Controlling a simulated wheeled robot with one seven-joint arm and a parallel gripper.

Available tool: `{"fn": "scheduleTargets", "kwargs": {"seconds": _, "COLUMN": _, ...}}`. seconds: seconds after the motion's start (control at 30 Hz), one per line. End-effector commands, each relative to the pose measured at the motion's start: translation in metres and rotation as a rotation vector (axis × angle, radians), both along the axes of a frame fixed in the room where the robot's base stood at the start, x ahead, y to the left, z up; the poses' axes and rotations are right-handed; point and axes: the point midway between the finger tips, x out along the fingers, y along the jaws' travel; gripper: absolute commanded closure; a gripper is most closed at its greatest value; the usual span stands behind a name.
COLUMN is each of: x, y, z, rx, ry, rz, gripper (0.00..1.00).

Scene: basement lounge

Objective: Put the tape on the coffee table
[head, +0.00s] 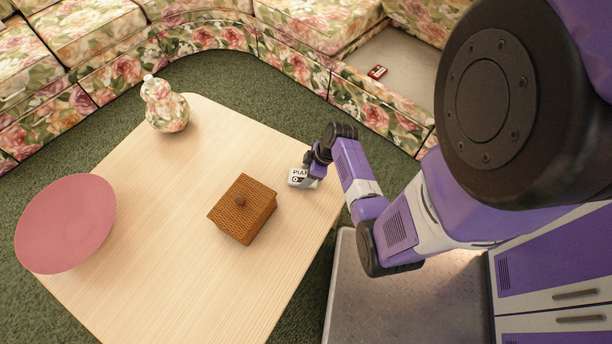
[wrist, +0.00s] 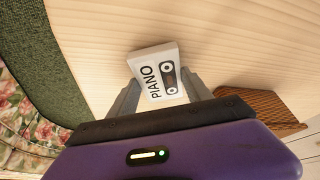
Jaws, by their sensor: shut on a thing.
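The tape is a white cassette box (wrist: 158,76) marked "PIANO" with a dark cassette picture. My gripper (wrist: 163,92) is shut on it, with one finger on each side in the wrist view. In the head view the tape (head: 299,178) shows at my gripper (head: 308,176), over the right edge area of the coffee table. The coffee table (head: 165,225) has a pale wood top. I cannot tell whether the tape touches the tabletop or is just above it.
A pink round plate or bowl (head: 66,222) and a floral vase (head: 165,105) are farther left. A floral sofa (head: 200,38) borders the back. A small red item (head: 377,71) lies beyond.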

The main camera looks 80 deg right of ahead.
Motion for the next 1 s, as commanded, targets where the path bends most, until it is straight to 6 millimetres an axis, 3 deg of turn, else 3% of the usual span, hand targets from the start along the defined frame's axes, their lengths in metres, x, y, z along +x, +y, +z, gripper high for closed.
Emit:
{"fn": "scheduleTargets", "kwargs": {"seconds": 0.43, "x": 0.0, "y": 0.0, "z": -0.008, "rx": 0.0, "ry": 0.0, "rz": 0.001, "gripper": 0.83}}
{"fn": "scheduleTargets", "kwargs": {"seconds": 0.47, "x": 0.0, "y": 0.0, "z": -0.007, "rx": -0.001, "ry": 0.0, "rz": 0.001, "gripper": 0.37}}
{"fn": "scheduleTargets", "kwargs": {"seconds": 0.53, "x": 0.0, "y": 0.0, "z": -0.007, "rx": 0.0, "ry": 0.0, "rz": 0.001, "gripper": 0.23}}
{"fn": "scheduleTargets", "kwargs": {"seconds": 0.87, "x": 0.0, "y": 0.0, "z": -0.006, "rx": 0.0, "ry": 0.0, "rz": 0.001, "gripper": 0.21}}
{"fn": "scheduleTargets", "kwargs": {"seconds": 1.0, "x": -0.002, "y": 0.0, "z": 0.004, "rx": -0.001, "ry": 0.0, "rz": 0.001, "gripper": 0.21}}
